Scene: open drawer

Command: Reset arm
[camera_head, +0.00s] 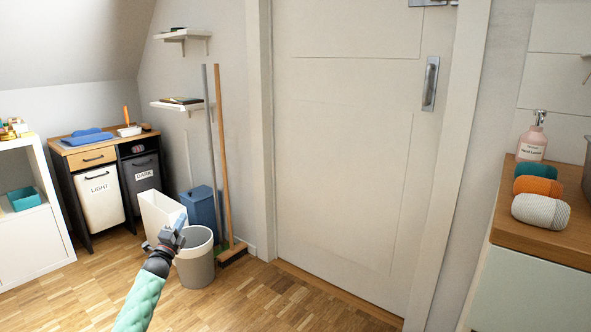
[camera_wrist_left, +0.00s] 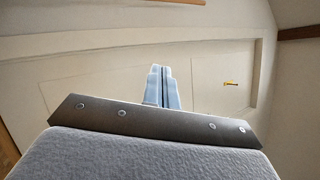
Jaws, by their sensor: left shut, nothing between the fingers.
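My left gripper (camera_head: 179,222) shows in the head view at the end of my green-sleeved arm, raised in front of the bins. It is shut and holds nothing. In the left wrist view its two fingers (camera_wrist_left: 162,86) stand pressed together beyond the dark bracket, with the white door panel behind them. My right gripper is in neither view.
A closed white door (camera_head: 345,150) fills the middle. A grey waste bin (camera_head: 196,262), a blue bin (camera_head: 199,208) and a broom (camera_head: 224,160) stand left of it. A wooden counter (camera_head: 560,245) with yarn and a lotion bottle (camera_head: 532,142) is at right.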

